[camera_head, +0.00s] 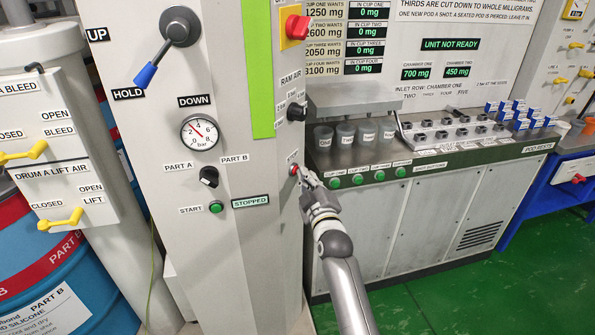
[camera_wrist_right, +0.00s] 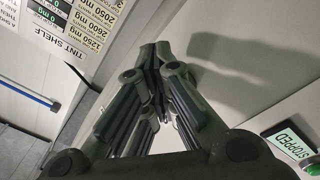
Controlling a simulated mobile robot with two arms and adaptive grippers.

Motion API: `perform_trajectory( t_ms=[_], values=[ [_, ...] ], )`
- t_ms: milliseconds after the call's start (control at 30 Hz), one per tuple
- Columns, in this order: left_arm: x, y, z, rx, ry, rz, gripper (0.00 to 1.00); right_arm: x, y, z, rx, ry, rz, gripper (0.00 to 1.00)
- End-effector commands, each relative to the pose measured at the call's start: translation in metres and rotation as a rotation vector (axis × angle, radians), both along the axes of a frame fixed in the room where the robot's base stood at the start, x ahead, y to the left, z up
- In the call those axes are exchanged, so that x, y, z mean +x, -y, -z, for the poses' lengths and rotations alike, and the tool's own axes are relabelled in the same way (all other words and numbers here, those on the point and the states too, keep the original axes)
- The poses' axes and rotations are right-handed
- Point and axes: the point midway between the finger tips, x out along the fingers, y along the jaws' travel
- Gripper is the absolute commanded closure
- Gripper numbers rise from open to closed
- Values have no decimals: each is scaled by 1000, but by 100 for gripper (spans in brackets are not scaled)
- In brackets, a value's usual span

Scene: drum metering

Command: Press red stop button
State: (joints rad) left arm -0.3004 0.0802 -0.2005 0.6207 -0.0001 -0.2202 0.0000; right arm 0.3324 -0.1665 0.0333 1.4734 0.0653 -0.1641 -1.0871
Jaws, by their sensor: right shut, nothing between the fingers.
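A small red button (camera_head: 294,169) sits on the right part of the grey cabinet front, just below a small label too small to read. I take it to be the stop button. My right gripper (camera_head: 301,174) is shut and empty, with its fingertips right at the button; I cannot tell whether they touch it. In the right wrist view the closed fingers (camera_wrist_right: 155,52) point at the grey panel and hide the button. The display (camera_head: 250,201) reads STOPPED; it also shows in the right wrist view (camera_wrist_right: 290,143). My left gripper is not in view.
A green start button (camera_head: 216,207) and a black part selector (camera_head: 209,177) are left of the display. A red knob on yellow (camera_head: 297,27) is higher up. A bench (camera_head: 410,215) with cups and green buttons stands close on the right.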

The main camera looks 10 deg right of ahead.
Motion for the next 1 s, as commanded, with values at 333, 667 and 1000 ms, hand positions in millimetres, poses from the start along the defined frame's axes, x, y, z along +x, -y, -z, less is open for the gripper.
perform_trajectory(
  t_ms=[333, 667, 1000],
  values=[
    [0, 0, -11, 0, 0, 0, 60, -11, 10, -1, -1, 1, -1, 100],
    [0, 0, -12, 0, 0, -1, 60, -12, 13, -1, -1, 0, 0, 100],
    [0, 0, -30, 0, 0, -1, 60, -35, 37, -2, -3, -2, 1, 100]
  ],
)
